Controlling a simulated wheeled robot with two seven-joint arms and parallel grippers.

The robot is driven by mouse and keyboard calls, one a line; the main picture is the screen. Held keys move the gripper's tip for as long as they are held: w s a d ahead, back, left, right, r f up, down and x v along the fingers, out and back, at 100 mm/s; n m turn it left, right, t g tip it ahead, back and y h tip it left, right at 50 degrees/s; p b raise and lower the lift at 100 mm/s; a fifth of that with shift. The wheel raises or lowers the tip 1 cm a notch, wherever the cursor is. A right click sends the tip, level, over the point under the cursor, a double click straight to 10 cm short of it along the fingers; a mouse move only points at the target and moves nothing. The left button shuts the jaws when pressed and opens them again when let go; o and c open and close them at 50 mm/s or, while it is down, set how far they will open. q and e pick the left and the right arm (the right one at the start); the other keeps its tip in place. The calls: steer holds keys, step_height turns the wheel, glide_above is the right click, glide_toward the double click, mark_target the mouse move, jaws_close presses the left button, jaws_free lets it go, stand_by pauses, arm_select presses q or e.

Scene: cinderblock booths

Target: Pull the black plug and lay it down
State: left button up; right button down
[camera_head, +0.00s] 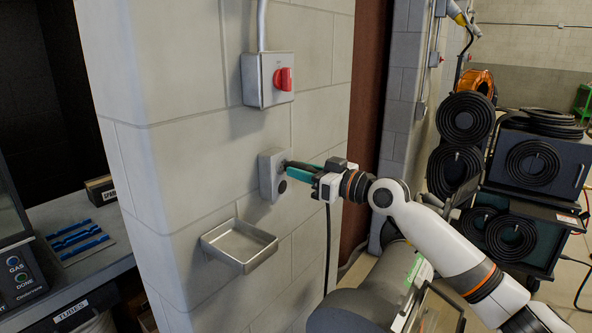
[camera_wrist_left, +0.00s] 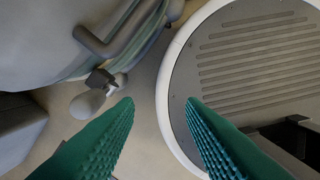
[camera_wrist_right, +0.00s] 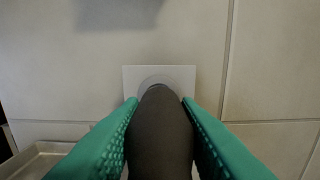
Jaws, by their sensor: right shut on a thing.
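The black plug (camera_wrist_right: 160,135) is between the green fingers of my right gripper (camera_head: 292,171), which is shut on it. The right wrist view also shows this gripper (camera_wrist_right: 160,120) with a finger on each side of the plug. The plug's far end meets the round socket on the pale wall plate (camera_wrist_right: 132,78); how deep it sits is hidden. The socket box (camera_head: 268,177) is on the block wall in the head view. A black cable (camera_head: 328,245) hangs below the gripper. My left gripper (camera_wrist_left: 160,103) is open and empty, seen only in the left wrist view.
A shallow metal tray (camera_head: 262,258) is fixed to the wall below the socket. A grey switch box (camera_head: 254,82) with a red knob (camera_head: 283,79) is above. A workbench (camera_head: 105,268) stands at left. Coiled black hoses (camera_head: 465,118) and dark cases (camera_head: 540,165) are at right.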

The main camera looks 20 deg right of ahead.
arm_select(q)
steer(key=shift+f+b, duration=0.55)
steer(key=shift+f, duration=0.05)
arm_select(e)
steer(key=shift+v, duration=1.95)
